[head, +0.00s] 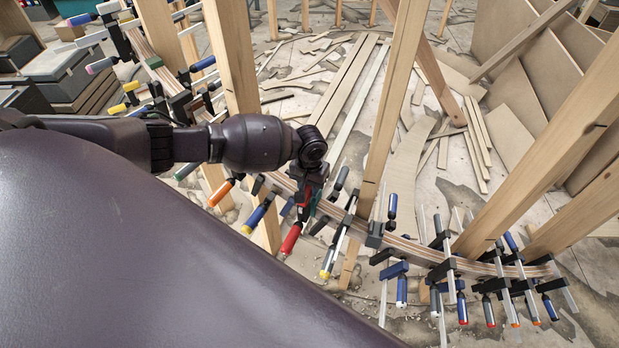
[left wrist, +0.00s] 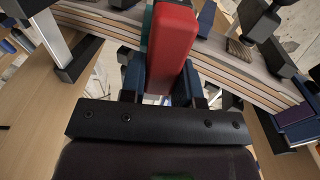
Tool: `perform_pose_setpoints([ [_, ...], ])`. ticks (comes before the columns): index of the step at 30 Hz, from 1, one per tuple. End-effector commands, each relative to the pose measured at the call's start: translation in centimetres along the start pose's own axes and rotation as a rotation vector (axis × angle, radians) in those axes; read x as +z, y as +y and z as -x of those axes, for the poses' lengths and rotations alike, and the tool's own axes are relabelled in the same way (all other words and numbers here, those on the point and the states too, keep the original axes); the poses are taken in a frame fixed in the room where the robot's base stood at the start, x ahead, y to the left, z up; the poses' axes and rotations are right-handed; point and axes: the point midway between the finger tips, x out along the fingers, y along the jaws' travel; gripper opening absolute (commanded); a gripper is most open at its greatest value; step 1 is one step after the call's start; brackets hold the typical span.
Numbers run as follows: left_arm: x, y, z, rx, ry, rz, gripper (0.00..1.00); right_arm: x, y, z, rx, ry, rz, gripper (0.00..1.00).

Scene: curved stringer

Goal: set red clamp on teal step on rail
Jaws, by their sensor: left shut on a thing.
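The red clamp (head: 291,239) hangs at the curved rail, its red handle pointing down and to the left. My left gripper (head: 305,191) is shut on it from above. In the left wrist view the red clamp (left wrist: 171,45) stands between the two dark blue fingers (left wrist: 160,78), against the layered wooden rail (left wrist: 232,66). A narrow teal patch, which looks like the teal step (left wrist: 148,20), shows just left of the red part and is mostly hidden behind it. I cannot tell whether the clamp touches the step. My right gripper is not in view.
The rail (head: 403,246) curves from upper left to lower right and carries several other clamps, some close beside the red one, such as a yellow-tipped clamp (head: 327,262). Tall wooden posts (head: 392,110) rise around it. Loose planks (head: 345,85) cover the floor behind.

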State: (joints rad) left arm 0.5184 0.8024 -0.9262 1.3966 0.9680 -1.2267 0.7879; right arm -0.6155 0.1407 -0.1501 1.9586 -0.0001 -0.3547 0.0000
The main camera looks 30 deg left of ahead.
Motion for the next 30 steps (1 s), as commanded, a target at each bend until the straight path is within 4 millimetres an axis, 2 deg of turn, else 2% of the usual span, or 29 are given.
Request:
perform_pose_setpoints([
  [18,-0.1,0.0,-0.9,0.001,0.002,0.0,0.0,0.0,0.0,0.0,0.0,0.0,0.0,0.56],
  [19,-0.1,0.0,-0.9,0.001,0.002,0.0,0.34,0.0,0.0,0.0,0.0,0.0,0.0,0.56],
  [21,-0.1,0.0,-0.9,0.001,0.002,0.0,0.45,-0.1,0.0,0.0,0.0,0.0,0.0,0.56],
  [24,0.0,0.0,-0.9,0.001,0.001,0.0,0.59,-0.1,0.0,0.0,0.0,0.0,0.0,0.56],
  [30,0.1,0.0,-1.0,-0.001,-0.002,0.0,0.59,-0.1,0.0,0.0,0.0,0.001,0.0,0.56],
])
